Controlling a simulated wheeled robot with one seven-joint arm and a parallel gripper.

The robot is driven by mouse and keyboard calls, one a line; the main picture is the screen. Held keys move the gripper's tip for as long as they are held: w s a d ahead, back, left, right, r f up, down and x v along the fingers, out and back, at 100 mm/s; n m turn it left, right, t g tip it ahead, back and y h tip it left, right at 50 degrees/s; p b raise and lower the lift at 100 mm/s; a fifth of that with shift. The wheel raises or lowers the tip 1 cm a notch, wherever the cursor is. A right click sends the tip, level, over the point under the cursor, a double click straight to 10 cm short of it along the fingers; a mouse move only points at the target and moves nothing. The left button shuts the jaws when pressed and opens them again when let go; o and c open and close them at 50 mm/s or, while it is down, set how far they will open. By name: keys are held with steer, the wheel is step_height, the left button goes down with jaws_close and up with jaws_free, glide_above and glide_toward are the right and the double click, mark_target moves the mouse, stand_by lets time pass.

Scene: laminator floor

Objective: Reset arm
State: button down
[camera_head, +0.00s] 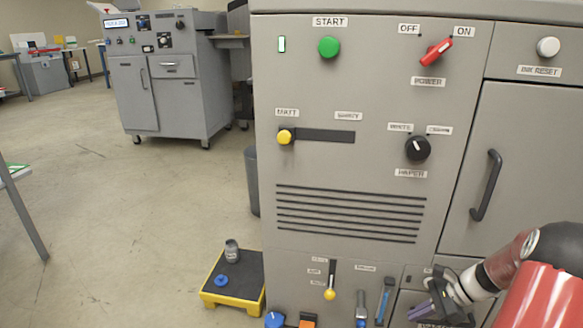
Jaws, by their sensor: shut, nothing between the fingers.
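My arm comes in from the lower right corner. My gripper (422,309) is at its end, low in front of the grey machine (345,100), near the bottom edge of the view. It looks shut and holds nothing. It hides part of the lower panel behind it, and whether it touches the panel cannot be told.
The machine's front has a green START button (329,47), a red POWER switch (436,52), a yellow slider knob (286,137) and a black door handle (486,185). A yellow-edged step (212,298) stands left of it. Open floor (120,235) lies further left.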

steer(key=s+a+r+n+h+p, duration=0.25)
steer(key=a+r+n, duration=0.35)
steer(key=r, duration=0.4)
steer(key=s+a+r+n+h+p, duration=0.2)
steer(key=s+a+r+n+h, duration=0.15)
steer(key=a+r, duration=0.6)
steer(key=s+a+r+n+t+h+p, duration=0.2)
steer(key=s+a+r+n, duration=0.4)
steer(key=s+r+n, duration=0.4)
step_height(320, 180, up, 2)
steer(key=shift+s+r+t+p, duration=0.1)
steer(key=shift+s+t+p, duration=0.65)
steer(key=shift+s, duration=0.5)
steer(key=shift+w, duration=0.15)
